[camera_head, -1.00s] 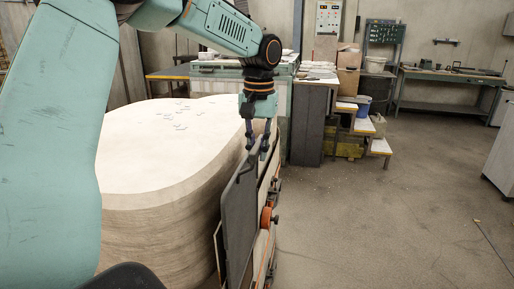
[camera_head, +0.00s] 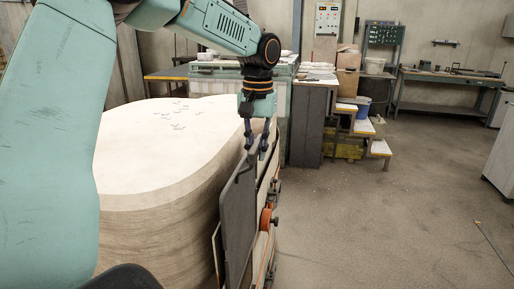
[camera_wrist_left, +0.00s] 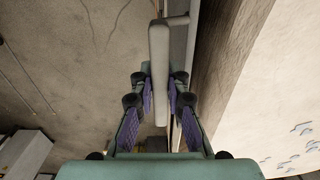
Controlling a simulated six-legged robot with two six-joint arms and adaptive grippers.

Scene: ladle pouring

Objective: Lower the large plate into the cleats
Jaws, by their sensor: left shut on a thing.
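The large plate (camera_head: 239,215) is a dark grey flat panel, standing upright on edge beside the round pale block. My left gripper (camera_head: 257,150) points down from above and is shut on its top edge. A frame with orange parts (camera_head: 266,217) stands just right of the plate. My right gripper is not in view.
A large pale layered block (camera_head: 150,160) with small grey chips on top stands close left of the plate. Open concrete floor (camera_head: 370,230) lies to the right. Steps (camera_head: 379,146), a workbench (camera_head: 445,75) and a grey cabinet (camera_head: 501,150) stand farther off.

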